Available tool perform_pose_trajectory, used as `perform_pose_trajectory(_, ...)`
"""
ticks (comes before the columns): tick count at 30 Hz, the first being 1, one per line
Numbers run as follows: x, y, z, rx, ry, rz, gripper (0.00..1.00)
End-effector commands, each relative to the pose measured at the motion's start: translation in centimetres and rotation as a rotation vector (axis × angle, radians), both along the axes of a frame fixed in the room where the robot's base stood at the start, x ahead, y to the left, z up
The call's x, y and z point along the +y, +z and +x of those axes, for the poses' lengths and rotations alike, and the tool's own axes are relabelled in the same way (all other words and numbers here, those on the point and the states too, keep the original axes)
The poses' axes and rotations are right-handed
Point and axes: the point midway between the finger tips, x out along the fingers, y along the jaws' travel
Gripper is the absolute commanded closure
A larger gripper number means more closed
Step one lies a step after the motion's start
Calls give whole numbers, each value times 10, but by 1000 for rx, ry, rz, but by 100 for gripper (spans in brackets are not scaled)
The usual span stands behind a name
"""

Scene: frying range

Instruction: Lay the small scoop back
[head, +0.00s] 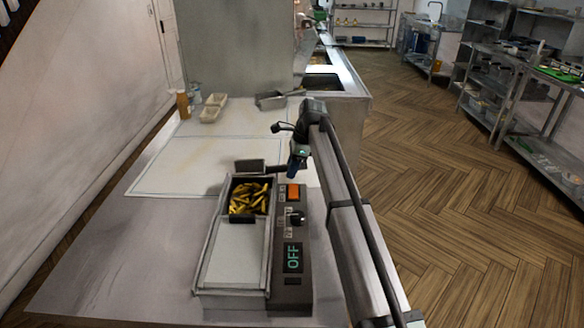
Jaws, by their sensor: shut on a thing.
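The small scoop (250,166), a dark rectangular head with a paler edge, is just beyond the far end of the fryer. A thin handle runs from it to the right, to my gripper (292,168). My gripper is shut on this handle, above the right side of the fryer's far end. The fingertips are small and partly hidden by my own wrist. I cannot tell whether the scoop touches the counter.
The fryer (232,258) stands in front, with fries (248,198) in its far part and a panel reading OFF (293,258). A pale board (190,165) is largely clear. A metal scoop-like tray (271,101) and two pale trays (212,107) lie farther back.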

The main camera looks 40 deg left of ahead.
Motion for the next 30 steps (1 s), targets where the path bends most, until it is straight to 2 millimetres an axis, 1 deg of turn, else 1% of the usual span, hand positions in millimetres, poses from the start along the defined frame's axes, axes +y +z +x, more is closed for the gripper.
perform_pose_trajectory(11, 1, -2, 0, 0, 0, 0, 100)
perform_pose_trajectory(12, 1, -2, 0, 0, 0, 0, 66)
perform_pose_trajectory(18, 0, -2, 0, 0, 0, 0, 47)
perform_pose_trajectory(21, 0, -2, 0, 0, 0, 0, 39)
perform_pose_trajectory(30, 0, 1, 0, -1, 0, 1, 39)
